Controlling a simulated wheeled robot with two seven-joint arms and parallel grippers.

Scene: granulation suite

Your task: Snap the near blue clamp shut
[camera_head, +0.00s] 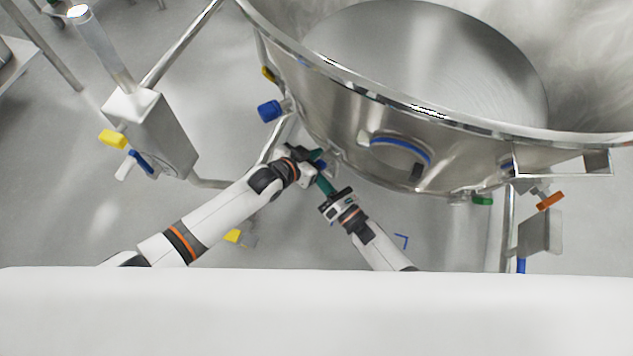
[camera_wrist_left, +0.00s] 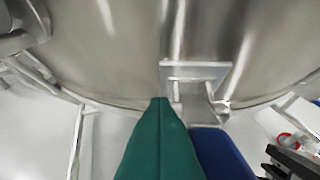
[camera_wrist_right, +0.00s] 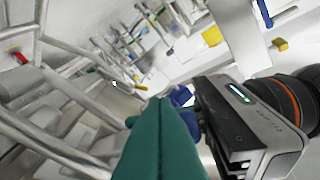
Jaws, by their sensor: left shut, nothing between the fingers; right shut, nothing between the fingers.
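The near blue clamp (camera_head: 321,165) is at the lower wall of the steel bowl (camera_head: 340,115), mostly hidden by my grippers. In the left wrist view its blue handle (camera_wrist_left: 220,155) is just right of my green fingers, below a steel bracket (camera_wrist_left: 196,75). My left gripper (camera_head: 316,155) is shut and empty, close beside the clamp; touching or apart, I cannot tell. My right gripper (camera_head: 323,182) is shut and empty, just below the clamp with its green fingers pointing up. In the right wrist view, blue (camera_wrist_right: 182,96) shows behind its fingertips. The clamp's latch state is unclear.
Another blue knob or clamp (camera_head: 269,110) is on the bowl's left side. Green (camera_head: 482,200) and orange (camera_head: 550,201) handles are at right. My two grippers are very close together.

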